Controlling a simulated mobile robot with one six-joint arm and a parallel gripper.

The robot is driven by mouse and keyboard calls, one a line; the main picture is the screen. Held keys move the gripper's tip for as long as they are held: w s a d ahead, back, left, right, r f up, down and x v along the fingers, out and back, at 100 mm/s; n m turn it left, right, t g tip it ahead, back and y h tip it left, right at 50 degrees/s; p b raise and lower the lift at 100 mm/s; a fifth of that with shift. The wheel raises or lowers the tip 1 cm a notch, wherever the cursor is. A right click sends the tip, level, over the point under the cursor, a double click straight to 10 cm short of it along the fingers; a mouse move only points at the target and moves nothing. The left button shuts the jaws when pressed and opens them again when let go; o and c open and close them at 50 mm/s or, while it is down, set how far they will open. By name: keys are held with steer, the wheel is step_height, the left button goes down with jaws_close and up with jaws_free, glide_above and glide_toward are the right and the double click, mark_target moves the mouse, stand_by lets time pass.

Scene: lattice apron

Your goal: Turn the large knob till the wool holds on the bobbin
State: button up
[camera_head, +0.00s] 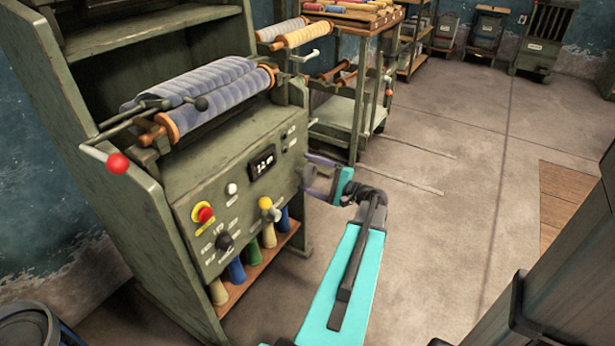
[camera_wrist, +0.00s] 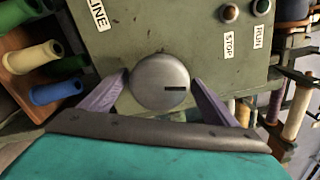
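A large round grey knob (camera_wrist: 160,80) with a dark slot on its right side sits on a green panel in the wrist view. My gripper (camera_wrist: 159,79) is open, with one purple finger on each side of the knob; the gaps are narrow and I cannot tell if either finger touches. In the head view my gripper (camera_head: 308,176) is at the machine's right side, and the knob is hidden there. Blue-grey wool (camera_head: 196,86) lies wound on orange-ended bobbins (camera_head: 173,128) on top of the green machine.
STOP and RUN labels (camera_wrist: 228,44) are beside the large knob. Coloured cones (camera_wrist: 55,92) stand on a shelf below. Open floor (camera_head: 450,220) lies to the right.

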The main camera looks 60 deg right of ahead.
steer(key=s+p, duration=0.1)
steer(key=s, duration=1.3)
steer(key=shift+a, duration=0.1)
stand_by(0.7)
